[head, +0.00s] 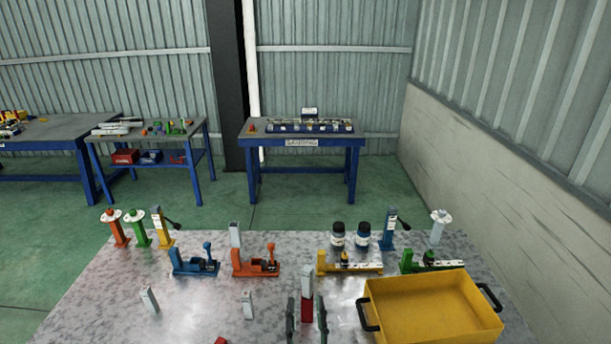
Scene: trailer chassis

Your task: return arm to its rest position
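My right gripper (306,321) is at the bottom centre of the head view, low over the front of the metal table (195,295). Its two dark fingers stand apart, with a gap on each side of an upright grey-and-red piece (307,307) that shows between them. I cannot tell whether this piece is between the fingers or behind them. No contact with it shows. My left gripper and arm are not in view.
A yellow bin (428,308) with dark handles stands right of my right gripper. Small grey blocks (149,299) (247,305) stand at the left front. Blue (194,262), orange (255,262), yellow (348,263) and green (430,261) fixtures line the middle. Workbenches stand behind.

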